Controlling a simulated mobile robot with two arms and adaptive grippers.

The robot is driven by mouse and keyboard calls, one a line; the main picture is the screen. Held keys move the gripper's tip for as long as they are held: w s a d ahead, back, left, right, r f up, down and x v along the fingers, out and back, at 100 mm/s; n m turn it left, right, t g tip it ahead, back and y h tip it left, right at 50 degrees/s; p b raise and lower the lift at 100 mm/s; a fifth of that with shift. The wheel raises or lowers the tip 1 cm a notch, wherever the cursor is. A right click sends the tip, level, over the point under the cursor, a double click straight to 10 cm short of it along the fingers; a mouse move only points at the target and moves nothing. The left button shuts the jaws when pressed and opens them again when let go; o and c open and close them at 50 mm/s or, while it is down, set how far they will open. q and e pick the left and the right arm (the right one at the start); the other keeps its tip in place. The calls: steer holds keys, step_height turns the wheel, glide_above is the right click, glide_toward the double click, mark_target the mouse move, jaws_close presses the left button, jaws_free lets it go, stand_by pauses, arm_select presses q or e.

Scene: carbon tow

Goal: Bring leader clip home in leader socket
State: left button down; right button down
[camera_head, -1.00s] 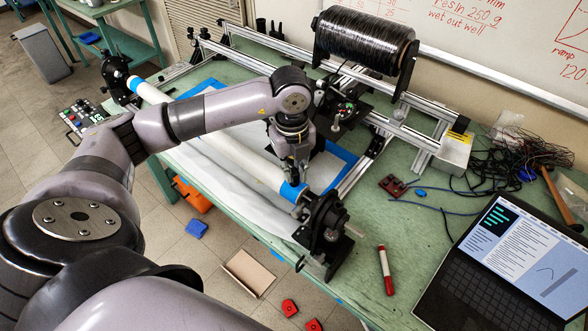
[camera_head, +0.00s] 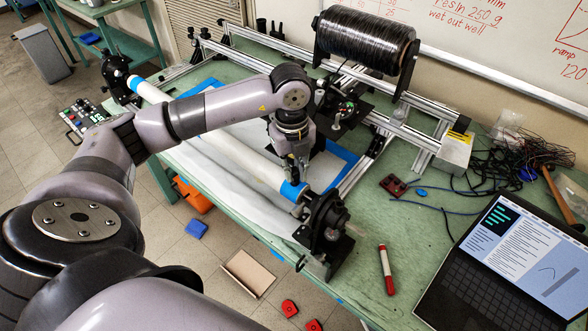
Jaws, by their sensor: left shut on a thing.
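My left gripper (camera_head: 298,172) points down just above the blue-banded right end of the white tube (camera_head: 258,163), beside the black end mount (camera_head: 324,222). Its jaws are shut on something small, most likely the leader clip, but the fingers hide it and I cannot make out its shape. I cannot pick out the leader socket; it may be hidden by the gripper or too small to tell. The black tow spool (camera_head: 365,48) sits on the rail frame behind. My right gripper is not in view.
The metal rail frame (camera_head: 405,122) runs along the back of the green table (camera_head: 385,215). A red marker (camera_head: 386,268), an open laptop (camera_head: 515,265) and tangled cables (camera_head: 510,160) lie to the right.

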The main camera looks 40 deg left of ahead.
mark_target(293, 169)
arm_select(q)
steer(key=shift+s+d+f+b, duration=0.15)
steer(key=shift+s+f+b, duration=0.2)
steer(key=shift+f, duration=0.35)
steer(key=c, duration=1.5)
jaws_free()
steer(key=shift+w, duration=0.35)
steer(key=shift+r, duration=0.25)
steer(key=shift+r, duration=0.4)
steer(key=r, duration=1.1)
steer(key=shift+a, duration=0.25)
